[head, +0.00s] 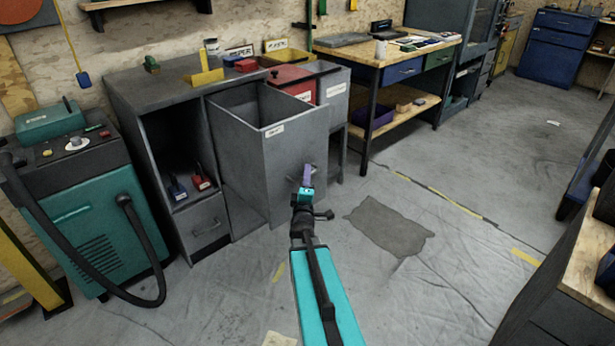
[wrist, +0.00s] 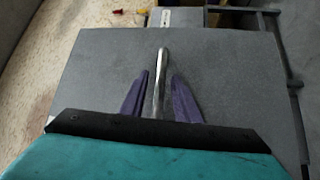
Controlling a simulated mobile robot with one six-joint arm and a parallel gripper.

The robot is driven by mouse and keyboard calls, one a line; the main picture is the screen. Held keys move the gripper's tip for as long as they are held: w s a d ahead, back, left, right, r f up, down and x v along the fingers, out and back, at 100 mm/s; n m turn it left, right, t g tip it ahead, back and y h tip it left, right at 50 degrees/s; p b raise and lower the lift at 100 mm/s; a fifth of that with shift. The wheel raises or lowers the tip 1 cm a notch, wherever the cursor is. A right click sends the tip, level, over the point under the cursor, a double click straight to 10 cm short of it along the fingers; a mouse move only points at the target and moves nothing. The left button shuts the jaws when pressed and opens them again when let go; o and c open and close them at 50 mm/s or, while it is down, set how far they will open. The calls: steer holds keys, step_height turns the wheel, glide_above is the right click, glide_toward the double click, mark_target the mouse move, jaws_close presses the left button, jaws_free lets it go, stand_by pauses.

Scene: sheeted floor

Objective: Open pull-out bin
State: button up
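The pull-out bin (head: 293,165) is a grey open-topped box with a white label on its front. It stands well out of the grey cabinet (head: 150,95). Its bar handle shows in the wrist view (wrist: 160,75) as a shiny metal bar on the grey front panel (wrist: 225,75). My gripper (head: 307,176) is at the bin's front. In the wrist view its two purple fingers (wrist: 160,85) stand on either side of the bar, with narrow gaps at the tips. The gripper looks open around the handle. The lower finger parts are partly hidden.
A red bin (head: 292,80) and a light grey bin (head: 335,95) stand behind to the right. A teal machine (head: 90,215) with a black hose is at left. A workbench (head: 400,55) is at the back. The sheeted floor in front, with a dark patch (head: 388,225), is free.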

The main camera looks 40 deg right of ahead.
steer(key=shift+s, duration=0.1)
steer(key=p+v, duration=1.1)
steer(key=v, duration=0.2)
steer(key=shift+a+p, duration=0.35)
steer(key=shift+a, duration=0.05)
stand_by(0.6)
stand_by(0.5)
